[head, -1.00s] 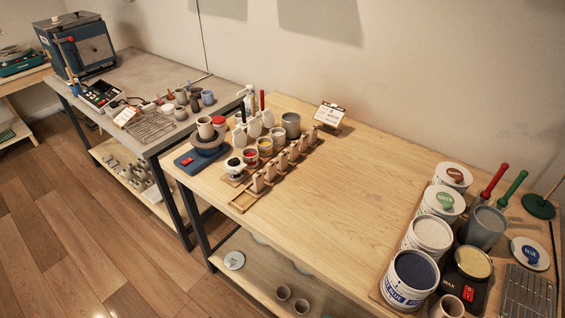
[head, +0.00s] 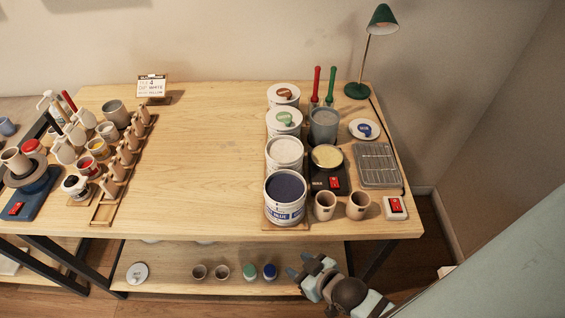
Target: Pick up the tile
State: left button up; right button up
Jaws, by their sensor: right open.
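Several small tan upright tiles (head: 118,171) stand in a row in a wooden rack (head: 103,214) on the left part of the table. The front end of the rack is bare. I cannot tell from the picture which single tile is meant. My right gripper (head: 304,268) is at the bottom, in front of the table and beside its lower shelf. It is open, with nothing seen between its fingers, and well away from the tiles. My left gripper is not in view.
Glaze buckets (head: 285,200), a scale (head: 328,182), two cups (head: 325,206) and a wire rack (head: 378,165) crowd the table's right. Jars (head: 97,148) stand left of the tiles. A card (head: 152,86) stands behind. The table's middle (head: 205,150) is clear.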

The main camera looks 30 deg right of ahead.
aim_at(122, 149)
jog(key=j+z, duration=0.2)
jog(key=z, duration=0.25)
jog(key=i+j+z, duration=0.1)
jog(key=z, duration=0.3)
jog(key=j+z, duration=0.3)
jog(key=z, duration=0.15)
jog(key=j+z, duration=0.15)
jog(key=j, duration=0.2)
jog(key=k+j+z, duration=0.15)
jog(key=j, duration=0.2)
jog(key=k+j+z, duration=0.15)
jog(key=j, duration=0.15)
